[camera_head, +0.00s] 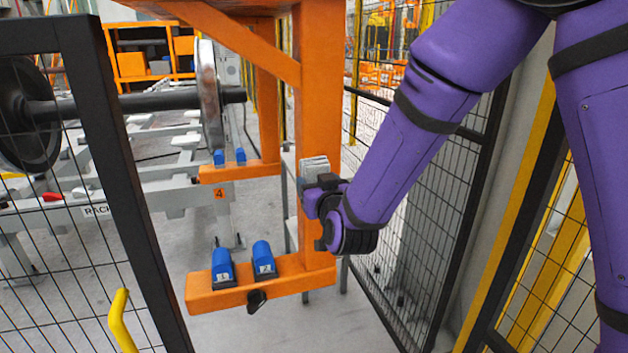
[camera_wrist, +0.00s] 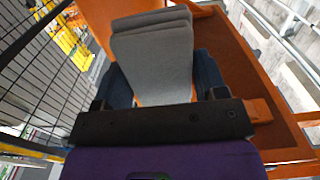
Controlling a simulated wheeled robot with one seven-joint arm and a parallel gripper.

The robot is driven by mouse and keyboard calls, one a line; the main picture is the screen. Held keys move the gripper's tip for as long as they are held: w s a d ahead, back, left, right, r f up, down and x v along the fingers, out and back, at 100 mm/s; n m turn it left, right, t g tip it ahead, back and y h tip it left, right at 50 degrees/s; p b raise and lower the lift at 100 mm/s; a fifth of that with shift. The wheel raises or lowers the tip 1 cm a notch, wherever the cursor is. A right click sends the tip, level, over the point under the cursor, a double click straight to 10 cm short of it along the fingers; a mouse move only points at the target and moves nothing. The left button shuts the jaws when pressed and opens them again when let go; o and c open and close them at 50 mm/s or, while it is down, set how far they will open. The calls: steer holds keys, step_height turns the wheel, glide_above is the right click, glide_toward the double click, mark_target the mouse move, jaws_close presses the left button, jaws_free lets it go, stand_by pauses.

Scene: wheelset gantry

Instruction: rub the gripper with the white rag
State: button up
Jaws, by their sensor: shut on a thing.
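My gripper (camera_head: 318,186) is beside the orange gantry post, at the middle of the head view. It is shut on a pale grey-white folded rag (camera_head: 314,166). In the wrist view the rag (camera_wrist: 153,66) shows as flat stacked layers between two dark blue fingers. The gantry's orange gripper arm (camera_head: 206,298) is below and left of my gripper, with two blue pads (camera_head: 222,268) (camera_head: 264,261) on it. Another orange arm higher up carries smaller blue pads (camera_head: 240,156). The rag is apart from the lower pads; whether it touches the orange post I cannot tell.
The orange gantry post (camera_head: 321,100) stands close to my gripper. A wheelset (camera_head: 130,101) on a grey rack is at the left. Black mesh fences (camera_head: 100,150) stand left and right (camera_head: 440,230). A yellow handle (camera_head: 121,322) is at the lower left.

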steer(key=shift+s+d, duration=0.15)
steer(key=shift+s, duration=0.25)
steer(key=v, duration=0.3)
stand_by(0.4)
steer(key=shift+f, duration=0.15)
step_height(320, 180, down, 10)
steer(key=x, duration=0.6)
steer(key=shift+w, duration=0.35)
stand_by(0.5)
steer(key=shift+x, duration=1.1)
stand_by(0.7)
